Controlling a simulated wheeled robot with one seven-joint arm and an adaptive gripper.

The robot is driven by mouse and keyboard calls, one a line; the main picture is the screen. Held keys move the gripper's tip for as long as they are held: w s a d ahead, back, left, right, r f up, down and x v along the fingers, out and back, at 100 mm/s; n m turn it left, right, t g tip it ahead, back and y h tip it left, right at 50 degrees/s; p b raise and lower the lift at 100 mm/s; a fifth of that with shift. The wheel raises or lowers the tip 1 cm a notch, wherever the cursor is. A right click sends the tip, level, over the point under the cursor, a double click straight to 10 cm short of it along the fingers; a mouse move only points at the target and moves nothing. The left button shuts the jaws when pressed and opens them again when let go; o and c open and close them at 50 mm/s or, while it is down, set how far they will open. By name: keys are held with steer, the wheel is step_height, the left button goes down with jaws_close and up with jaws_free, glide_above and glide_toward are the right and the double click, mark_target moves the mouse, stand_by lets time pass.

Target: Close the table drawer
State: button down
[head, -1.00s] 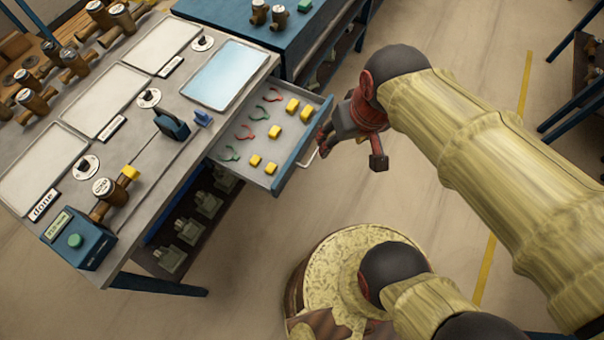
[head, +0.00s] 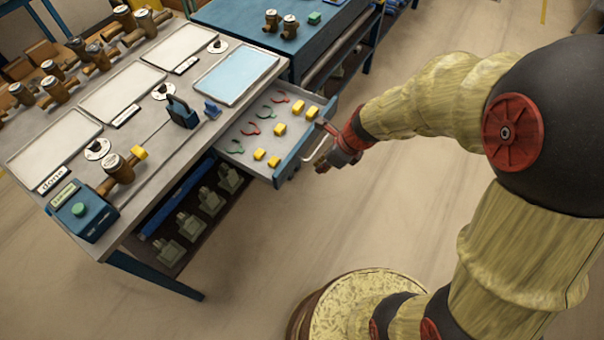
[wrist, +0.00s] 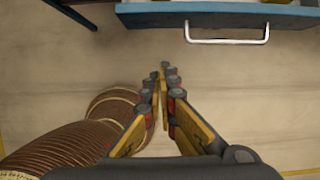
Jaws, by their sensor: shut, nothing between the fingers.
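The table drawer (head: 297,150) stands open on the right side of the metal-topped table (head: 150,190), with its blue front facing right. Its front (wrist: 215,16) and light metal handle (wrist: 228,40) also show at the top of the wrist view. My gripper (head: 323,163) is just outside the drawer front, close to the handle in the head view. In the wrist view my gripper (wrist: 163,72) is shut and empty, its tips pointing toward the drawer front, below and left of the handle. Floor shows between the tips and the front, and I see no contact.
A blue bench (head: 330,30) stands behind the drawer. Brown meters (head: 117,165) and trays (head: 237,75) sit on the table. The floor (head: 390,210) right of the drawer is clear.

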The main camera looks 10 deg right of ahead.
steer(key=w+a+f+b, duration=0.4)
steer(key=a+f+b, duration=0.2)
steer(key=f, duration=0.3)
steer(key=shift+w, duration=0.3)
steer(key=shift+a, duration=0.15)
